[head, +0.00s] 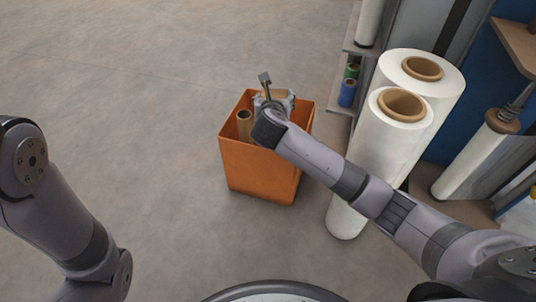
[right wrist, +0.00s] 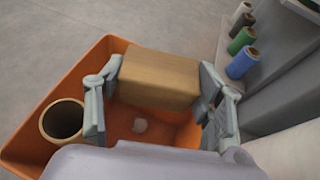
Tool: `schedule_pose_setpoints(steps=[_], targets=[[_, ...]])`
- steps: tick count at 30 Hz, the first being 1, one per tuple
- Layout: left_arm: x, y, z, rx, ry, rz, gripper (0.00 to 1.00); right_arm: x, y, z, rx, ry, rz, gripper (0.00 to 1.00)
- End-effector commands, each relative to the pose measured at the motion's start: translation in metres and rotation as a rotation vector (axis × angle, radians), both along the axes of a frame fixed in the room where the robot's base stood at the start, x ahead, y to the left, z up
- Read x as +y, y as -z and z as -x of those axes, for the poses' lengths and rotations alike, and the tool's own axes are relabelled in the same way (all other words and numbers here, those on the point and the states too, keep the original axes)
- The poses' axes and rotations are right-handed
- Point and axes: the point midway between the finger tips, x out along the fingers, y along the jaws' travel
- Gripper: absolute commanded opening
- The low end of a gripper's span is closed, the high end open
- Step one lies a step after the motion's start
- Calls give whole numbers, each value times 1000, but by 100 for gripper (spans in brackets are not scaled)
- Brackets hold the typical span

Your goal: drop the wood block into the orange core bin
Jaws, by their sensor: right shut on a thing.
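The orange core bin (head: 262,168) stands on the floor in the middle of the head view. Its orange wall also fills much of the right wrist view (right wrist: 68,85). My right gripper (head: 272,90) is over the bin's opening. In the right wrist view the gripper (right wrist: 162,92) is shut on the wood block (right wrist: 160,75), a tan block held between its two fingers. The block is above the bin floor or inside its mouth; I cannot tell how deep. My left arm shows at the left of the head view, but its gripper is out of view.
A cardboard core (head: 244,122) stands in the bin's left part. Tall white film rolls (head: 385,130) stand to the right of the bin. A shelf with small green and blue rolls (head: 347,93) is behind them. The floor at left is clear.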

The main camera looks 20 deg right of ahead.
Motion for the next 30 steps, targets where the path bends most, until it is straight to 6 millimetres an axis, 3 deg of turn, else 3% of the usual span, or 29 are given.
schedule_pose_setpoints(steps=[2,3,13,24,30], targets=[[0,0,0,0,0,0,40,0,-1,0,-1,0,0,34],[0,0,0,0,0,0,40,0,-1,0,-1,0,0,63],[0,0,0,-1,0,0,40,0,0,0,0,0,0,85],[0,0,-2,5,0,1,40,1,-1,2,0,0,0,85],[0,0,-1,3,0,1,40,9,-11,25,-1,-3,-1,85]])
